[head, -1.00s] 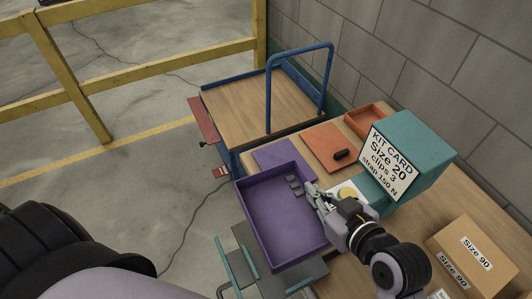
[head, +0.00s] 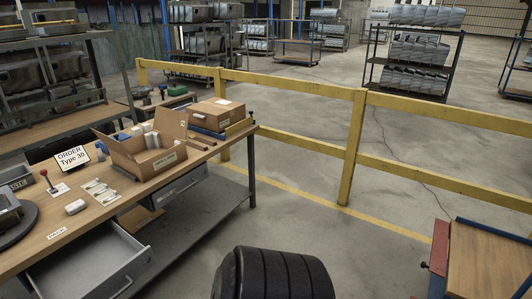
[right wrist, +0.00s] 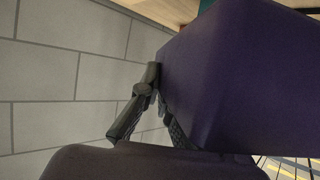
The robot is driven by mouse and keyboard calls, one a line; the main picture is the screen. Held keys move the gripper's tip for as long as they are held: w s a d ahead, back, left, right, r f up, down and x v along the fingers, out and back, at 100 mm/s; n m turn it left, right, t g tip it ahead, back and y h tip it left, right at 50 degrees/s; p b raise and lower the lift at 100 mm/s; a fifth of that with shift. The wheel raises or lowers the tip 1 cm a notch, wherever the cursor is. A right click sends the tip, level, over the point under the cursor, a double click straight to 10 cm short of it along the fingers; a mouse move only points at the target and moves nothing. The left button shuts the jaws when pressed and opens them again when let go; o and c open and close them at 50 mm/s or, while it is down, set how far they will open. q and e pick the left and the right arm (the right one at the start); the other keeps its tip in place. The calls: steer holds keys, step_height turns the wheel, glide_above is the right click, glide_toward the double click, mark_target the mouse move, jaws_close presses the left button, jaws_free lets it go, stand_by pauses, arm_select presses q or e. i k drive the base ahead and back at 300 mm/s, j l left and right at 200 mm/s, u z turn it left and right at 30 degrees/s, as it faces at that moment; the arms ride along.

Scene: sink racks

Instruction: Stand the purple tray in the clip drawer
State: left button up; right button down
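The purple tray (right wrist: 235,80) fills much of the right wrist view, close to the camera, with its smooth wall showing. My right gripper (right wrist: 155,100) has its fingers at the tray's edge and appears shut on it; the far finger is partly hidden. The tray is outside the head view. An open, empty-looking grey drawer (head: 92,268) sticks out under the workbench at the lower left of the head view. Another drawer (head: 180,188), nearly shut, is farther along. No readable label shows which is the clip drawer. My left gripper is not in view.
The wooden workbench (head: 150,183) carries an open cardboard box (head: 150,150), an order card (head: 72,158) reading Type 30, and small parts. A yellow rail (head: 290,87) runs behind. A cart (head: 485,262) stands at lower right.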

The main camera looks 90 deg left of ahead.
mark_target(94, 275)
steer(key=j, duration=2.75)
steer(key=j+z, duration=0.2)
steer(key=j, duration=0.25)
steer(key=j+z, duration=0.25)
steer(key=j, duration=0.2)
steer(key=k+j+z, duration=0.2)
steer(key=j, duration=0.25)
steer(key=j+z, duration=0.2)
steer(key=j, duration=0.25)
steer(key=z, duration=4.1)
